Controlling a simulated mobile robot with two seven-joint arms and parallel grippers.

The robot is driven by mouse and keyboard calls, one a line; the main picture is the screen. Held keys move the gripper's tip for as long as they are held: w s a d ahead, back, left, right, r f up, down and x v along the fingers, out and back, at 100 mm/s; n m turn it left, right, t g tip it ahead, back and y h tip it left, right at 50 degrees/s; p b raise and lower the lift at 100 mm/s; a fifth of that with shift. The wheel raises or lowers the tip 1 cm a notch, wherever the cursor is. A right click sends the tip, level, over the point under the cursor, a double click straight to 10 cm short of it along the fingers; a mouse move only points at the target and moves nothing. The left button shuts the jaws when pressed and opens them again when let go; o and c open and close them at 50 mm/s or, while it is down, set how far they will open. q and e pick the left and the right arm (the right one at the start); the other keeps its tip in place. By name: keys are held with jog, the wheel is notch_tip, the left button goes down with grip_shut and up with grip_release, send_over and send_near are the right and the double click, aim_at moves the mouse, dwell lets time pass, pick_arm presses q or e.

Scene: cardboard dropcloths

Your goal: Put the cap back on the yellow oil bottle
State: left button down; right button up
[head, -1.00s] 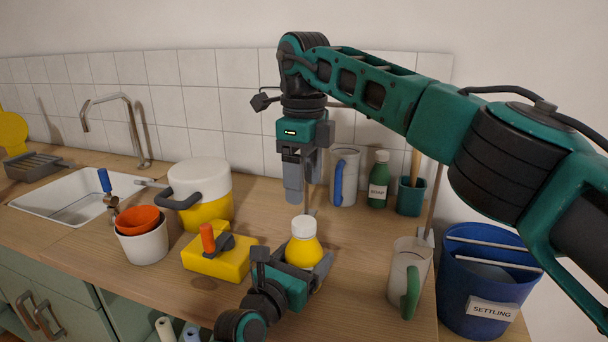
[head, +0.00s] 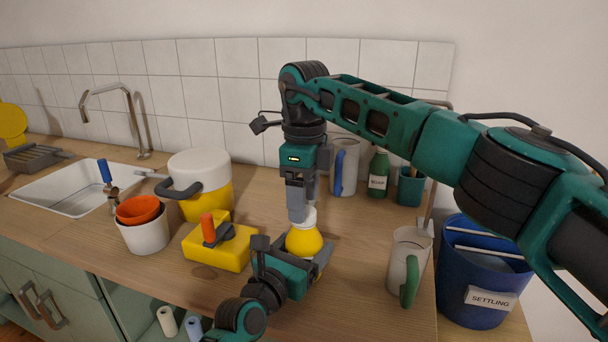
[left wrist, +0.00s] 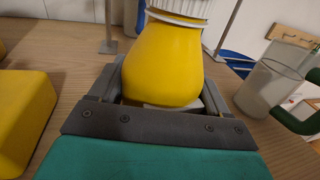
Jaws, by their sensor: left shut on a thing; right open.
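The yellow oil bottle (head: 304,243) stands on the counter, its lower body between the fingers of my left gripper (head: 293,256), which is shut on it. The left wrist view shows the bottle (left wrist: 163,62) with a pale ring at its neck; its top is cut off there. A white cap (head: 310,218) sits at the bottle's top, partly hidden by my right gripper. My right gripper (head: 302,208) is open, pointing down, its fingertips at the cap. I cannot tell whether the fingers touch it, or how the cap is seated.
Left of the bottle are a yellow block with an orange handle (head: 217,251), nested cups (head: 146,234) and a yellow-white pot (head: 208,203). A clear mug with a green handle (head: 402,257) and a blue bin (head: 470,306) stand right. A green soap bottle (head: 378,176) is behind.

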jog(key=shift+f, duration=1.05)
jog(key=c, duration=1.2)
jog(key=shift+o, duration=0.2)
jog(key=o, duration=1.2)
jog(key=shift+o, duration=0.2)
jog(key=shift+r, duration=0.1)
notch_tip(320, 180, up, 12)
